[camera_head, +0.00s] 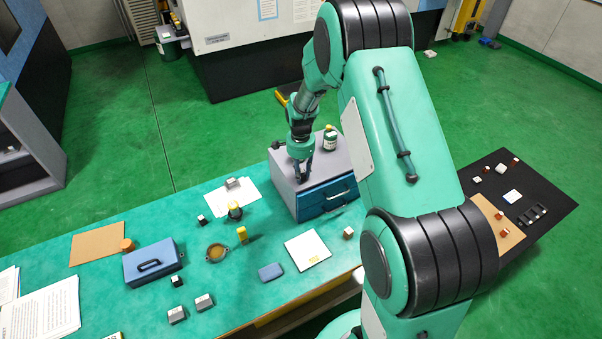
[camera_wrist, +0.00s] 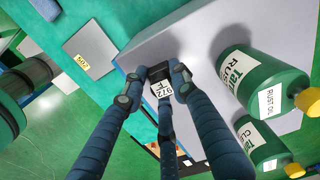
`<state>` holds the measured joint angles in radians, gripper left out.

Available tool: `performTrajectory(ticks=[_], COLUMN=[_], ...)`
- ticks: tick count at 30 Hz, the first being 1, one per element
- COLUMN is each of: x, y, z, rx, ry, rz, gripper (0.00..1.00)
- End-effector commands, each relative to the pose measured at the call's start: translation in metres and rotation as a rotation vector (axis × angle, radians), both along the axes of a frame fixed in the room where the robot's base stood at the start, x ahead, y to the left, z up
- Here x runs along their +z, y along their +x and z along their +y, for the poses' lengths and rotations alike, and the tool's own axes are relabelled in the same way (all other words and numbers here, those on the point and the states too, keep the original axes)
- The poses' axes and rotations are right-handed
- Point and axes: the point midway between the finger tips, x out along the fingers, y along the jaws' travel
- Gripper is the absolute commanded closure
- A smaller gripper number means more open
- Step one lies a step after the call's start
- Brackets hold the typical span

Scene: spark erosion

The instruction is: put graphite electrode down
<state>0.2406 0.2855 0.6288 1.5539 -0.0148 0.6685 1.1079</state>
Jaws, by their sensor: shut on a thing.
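My gripper (camera_head: 303,176) is at the left front part of the grey top of a cabinet with blue drawers (camera_head: 328,196). In the wrist view my gripper (camera_wrist: 156,85) has its blue-grey fingers closed around a small dark block with a white label reading "972", which I take as the graphite electrode (camera_wrist: 160,88). The fingers hide much of the block. The grey top (camera_wrist: 205,50) shows behind it. I cannot tell whether the block touches this top. In the head view the block cannot be made out.
Green bottles (camera_wrist: 262,85) stand on the cabinet top, one labelled rust oil; one shows in the head view (camera_head: 330,140). A white plate (camera_head: 307,249), a blue toolbox (camera_head: 152,263), a round dish (camera_head: 216,253) and small blocks lie on the green table.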

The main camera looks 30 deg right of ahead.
Motion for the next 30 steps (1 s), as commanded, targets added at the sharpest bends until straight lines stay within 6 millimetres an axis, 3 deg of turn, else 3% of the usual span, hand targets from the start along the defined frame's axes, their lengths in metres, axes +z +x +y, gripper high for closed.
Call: performTrajectory(ticks=[10,11,14,30], x=[-0.003,-0.003,-0.002,0.009], y=[0.0,0.0,0.0,0.001], z=[0.0,0.0,0.0,0.0], rx=[0.0,0.0,0.0,0.0], ry=[0.0,0.0,0.0,-0.001], rz=[0.0,0.0,0.0,-0.002], gripper=[1.0,0.71,0.54,0.54])
